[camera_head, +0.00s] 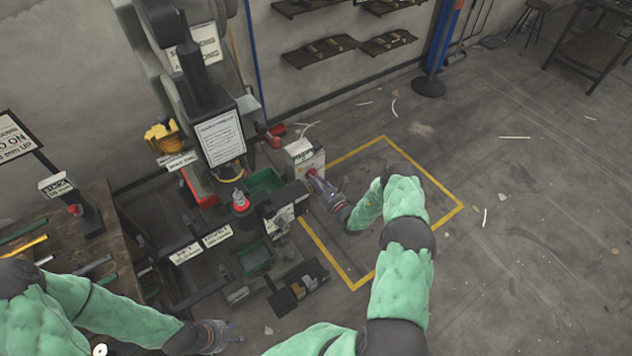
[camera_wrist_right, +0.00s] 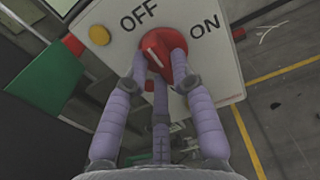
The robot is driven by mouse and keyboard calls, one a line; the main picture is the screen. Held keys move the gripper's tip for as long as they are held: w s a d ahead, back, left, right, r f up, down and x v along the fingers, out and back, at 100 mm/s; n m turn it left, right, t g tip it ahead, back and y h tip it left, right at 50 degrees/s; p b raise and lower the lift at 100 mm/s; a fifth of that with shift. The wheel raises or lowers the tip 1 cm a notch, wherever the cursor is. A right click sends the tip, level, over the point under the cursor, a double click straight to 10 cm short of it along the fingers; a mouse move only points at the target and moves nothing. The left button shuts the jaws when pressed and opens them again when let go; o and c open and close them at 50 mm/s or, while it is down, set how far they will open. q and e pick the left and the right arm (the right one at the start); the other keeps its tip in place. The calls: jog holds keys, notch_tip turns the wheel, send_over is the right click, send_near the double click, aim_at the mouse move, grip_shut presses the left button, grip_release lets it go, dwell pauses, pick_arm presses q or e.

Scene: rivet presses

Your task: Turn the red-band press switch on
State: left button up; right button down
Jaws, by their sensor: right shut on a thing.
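The switch box (camera_head: 303,155) is a pale box on the right side of the press (camera_head: 202,92). Its red rotary knob (camera_head: 312,173) also shows in the right wrist view (camera_wrist_right: 160,47), below the words OFF and ON. The knob's white mark slants to the upper left, on the OFF side. My right gripper (camera_head: 317,179) is shut on the red knob, its fingers around it. My left gripper (camera_head: 232,332) is low in the head view, its fingers apart and empty, away from the switch.
A yellow floor outline (camera_head: 446,211) surrounds clear floor right of the press. A wooden bench (camera_head: 105,228) with rods stands at left. Green bins (camera_head: 264,182) and a dark tray (camera_head: 297,291) sit around the press. A yellow button (camera_wrist_right: 99,35) is left of the knob.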

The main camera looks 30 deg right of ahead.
jog(key=shift+d+r+m+b, duration=0.15)
jog(key=shift+m+b, duration=0.4)
jog(key=shift+m, duration=3.85)
jog(key=shift+r+m+b, duration=0.2)
jog(key=shift+m+b, duration=0.35)
jog(key=shift+m, duration=3.85)
jog(key=c, duration=1)
grip_release()
jog(key=shift+c, duration=0.2)
jog(key=s+d, duration=0.1)
jog(key=s, duration=1.1)
